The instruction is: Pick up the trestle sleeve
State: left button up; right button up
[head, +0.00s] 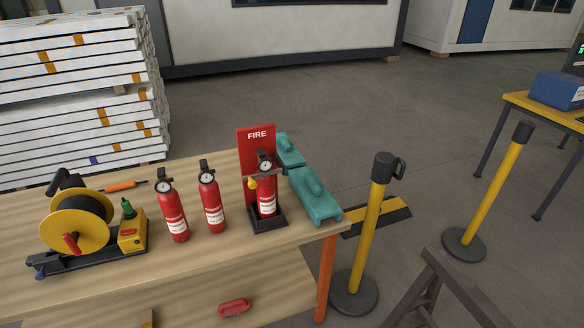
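A dark brown trestle (432,290) stands at the bottom right, cut off by the picture's lower edge. I cannot make out with certainty which thing is the trestle sleeve. Two teal blocks with raised tops lie at the right end of the wooden workbench (200,262): a nearer one (318,205) and a farther one (290,151), partly hidden by the red FIRE stand. Neither of my grippers shows in the head view.
Two red extinguishers (172,212) (211,200) and a third in the FIRE stand (257,137) occupy the bench, with a yellow cable reel (75,232) at left. Yellow posts (367,240) (492,195) stand right of it. Open floor (400,110) lies behind.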

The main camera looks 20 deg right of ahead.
aim_at(319, 203)
jog(key=i, duration=1.05)
jog(key=z, duration=1.85)
